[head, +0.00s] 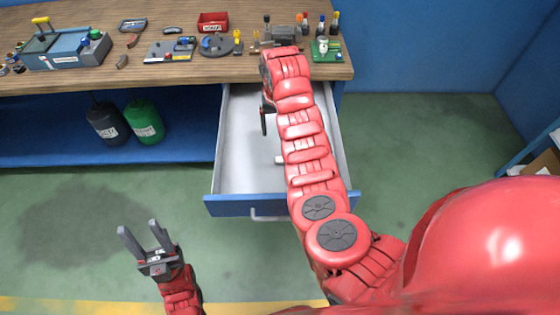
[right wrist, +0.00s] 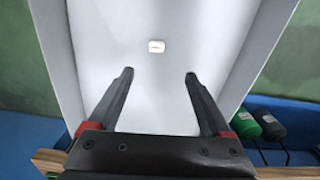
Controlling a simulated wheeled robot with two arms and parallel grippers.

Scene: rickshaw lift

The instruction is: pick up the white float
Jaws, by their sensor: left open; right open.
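The white float (right wrist: 156,46) is a small pale block lying on the floor of the open drawer (head: 235,150). In the head view only a bit of the float (head: 279,160) shows, at the edge of my right arm, which hides the rest. My right gripper (right wrist: 160,75) is open and empty, over the drawer and pointing down into it. In the right wrist view the float lies beyond the fingertips, roughly centred between them. In the head view a dark finger of this gripper shows near the bench edge. My left gripper (head: 138,227) is open and empty, left of the drawer.
The wooden workbench (head: 180,75) above the drawer carries a toolbox (head: 65,50), a red bin (head: 212,22) and several small tools and parts. A black canister (head: 107,122) and a green canister (head: 144,121) stand on the blue shelf. The drawer walls surround the float.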

